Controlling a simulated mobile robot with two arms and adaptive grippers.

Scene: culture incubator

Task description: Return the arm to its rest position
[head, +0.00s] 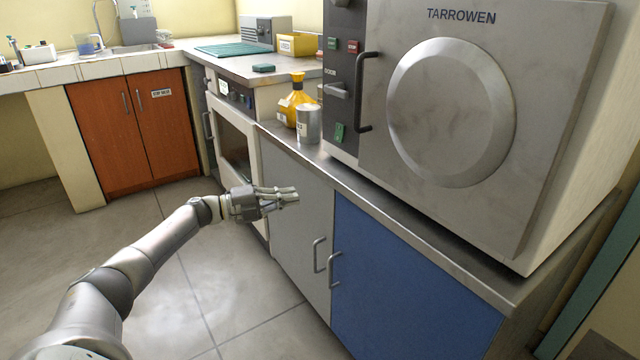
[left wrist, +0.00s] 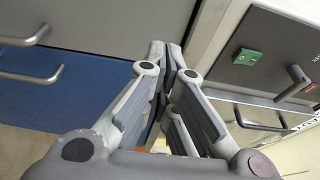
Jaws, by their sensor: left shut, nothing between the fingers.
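My left arm reaches in from the lower left of the head view. Its gripper (head: 288,197) is in the air in front of the grey cabinet door (head: 298,215), below the counter edge. The fingers are shut with nothing between them. In the left wrist view the gripper (left wrist: 172,48) shows close up, its fingertips together. My right gripper is not in view. The incubator (head: 440,110), marked TARROWEN, stands on the counter to the right with its round-panelled door closed.
A blue cabinet door (head: 395,280) is right of the gripper. On the steel counter (head: 285,140) stand a yellow bottle (head: 290,103) and a grey can (head: 308,124). A white oven-like unit (head: 232,150) is built in behind. The tiled floor (head: 200,260) is clear.

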